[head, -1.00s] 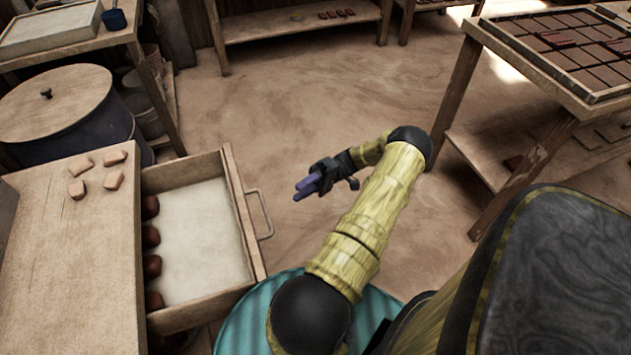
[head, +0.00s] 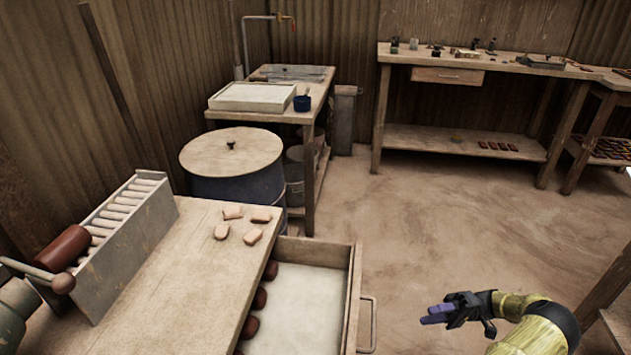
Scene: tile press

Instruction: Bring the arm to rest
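My gripper (head: 432,314) is at the lower right of the head view, at the end of my yellow-sleeved arm (head: 537,325). Its two purple fingers point left and lie close together, with no clear gap and nothing seen between them. It hangs over open floor, to the right of the open drawer (head: 354,300) and its handle, apart from both. Most of my arm is outside the picture.
The drawer juts from the worktable (head: 185,270), which carries several clay pieces (head: 233,213) and a press with a roller (head: 62,248). A lidded drum (head: 232,155) stands behind. A long bench (head: 480,66) lines the back wall. Floor between is clear.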

